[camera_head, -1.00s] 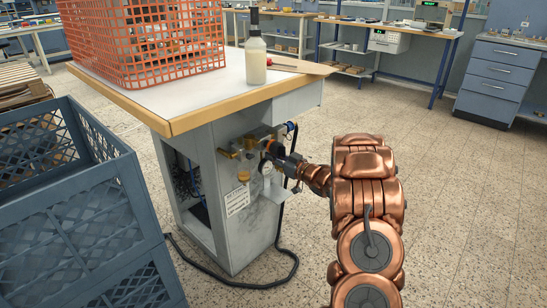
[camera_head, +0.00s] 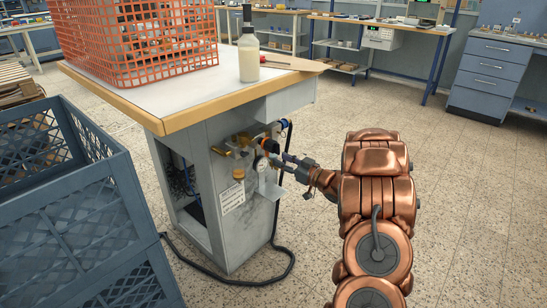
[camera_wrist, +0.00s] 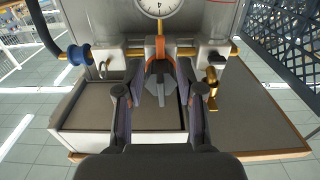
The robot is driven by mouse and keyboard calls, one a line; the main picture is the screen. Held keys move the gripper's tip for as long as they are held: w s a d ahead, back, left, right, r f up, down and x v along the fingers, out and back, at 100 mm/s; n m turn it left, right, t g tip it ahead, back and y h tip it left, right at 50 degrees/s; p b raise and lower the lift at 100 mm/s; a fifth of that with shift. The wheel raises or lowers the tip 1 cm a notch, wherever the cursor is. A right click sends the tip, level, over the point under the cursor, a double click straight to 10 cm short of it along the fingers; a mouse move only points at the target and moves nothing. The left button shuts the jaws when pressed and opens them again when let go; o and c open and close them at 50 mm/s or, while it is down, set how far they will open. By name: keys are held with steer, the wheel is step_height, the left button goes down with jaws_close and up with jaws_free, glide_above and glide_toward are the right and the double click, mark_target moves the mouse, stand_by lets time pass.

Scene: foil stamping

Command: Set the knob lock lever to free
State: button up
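The regulator's dark knob (camera_wrist: 161,88) is near the middle of the wrist view, with an orange lever-like piece (camera_wrist: 160,47) at its base. The orange piece also shows in the head view (camera_head: 268,144), small and partly covered by other fittings. I cannot read its lock or free position. My gripper (camera_wrist: 160,78) is open, with one finger on each side of the knob in the wrist view. In the head view my gripper (camera_head: 284,163) is a little in front of the fittings. Nothing is held.
A round gauge (camera_wrist: 158,6), a blue fitting (camera_wrist: 78,54) and a brass valve (camera_wrist: 212,82) sit close around the knob. The table (camera_head: 185,119) overhangs the panel and bears an orange basket (camera_head: 135,45) and a bottle (camera_head: 248,57). Blue crates (camera_head: 70,215) stand left; floor at right is clear.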

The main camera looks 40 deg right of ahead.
steer(key=shift+v, duration=2.45)
